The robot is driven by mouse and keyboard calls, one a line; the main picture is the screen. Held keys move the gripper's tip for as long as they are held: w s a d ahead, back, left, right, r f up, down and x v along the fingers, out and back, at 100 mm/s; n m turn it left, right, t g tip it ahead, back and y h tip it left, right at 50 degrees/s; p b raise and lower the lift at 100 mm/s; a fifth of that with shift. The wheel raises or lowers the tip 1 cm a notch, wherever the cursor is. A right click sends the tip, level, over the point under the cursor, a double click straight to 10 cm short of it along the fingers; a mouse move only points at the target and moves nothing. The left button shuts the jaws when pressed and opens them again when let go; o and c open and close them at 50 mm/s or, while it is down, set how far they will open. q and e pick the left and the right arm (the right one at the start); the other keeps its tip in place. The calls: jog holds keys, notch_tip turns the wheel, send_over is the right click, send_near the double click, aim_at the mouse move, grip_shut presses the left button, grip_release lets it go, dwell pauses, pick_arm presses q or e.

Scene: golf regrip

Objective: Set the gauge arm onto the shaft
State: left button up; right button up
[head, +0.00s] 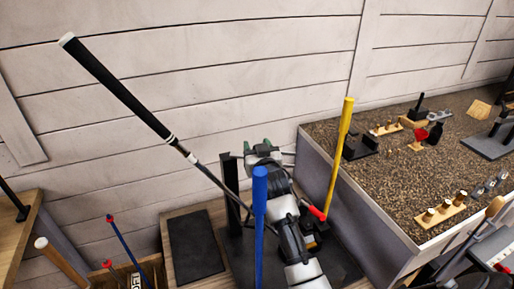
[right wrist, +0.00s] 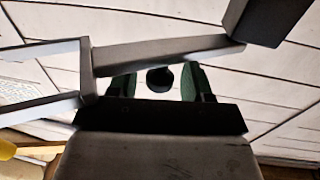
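A golf club shaft (head: 212,178) with a black grip (head: 115,90) slants from the upper left down toward the dark stand (head: 230,190). My right gripper (head: 263,150) is just right of the shaft and beyond the blue rod. In the right wrist view its green fingertips (right wrist: 160,84) are apart, with a dark round piece (right wrist: 160,78) showing between them and gaps on both sides. A grey bar (right wrist: 170,52), possibly the gauge arm, crosses just above the fingertips. I cannot tell whether it touches the shaft. My left gripper is out of view.
A blue rod (head: 260,215) and a yellow rod (head: 338,155) stand upright near my right arm. A gravel-topped bench (head: 400,180) with small tools is at the right. A black mat (head: 195,245) lies left of the stand. The plank wall is close behind.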

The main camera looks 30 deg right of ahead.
jog(key=shift+s+a+f, duration=0.15)
jog(key=shift+s, duration=0.45)
jog(key=b+v, duration=0.2)
jog(key=v, duration=0.7)
jog(key=shift+s, duration=0.3)
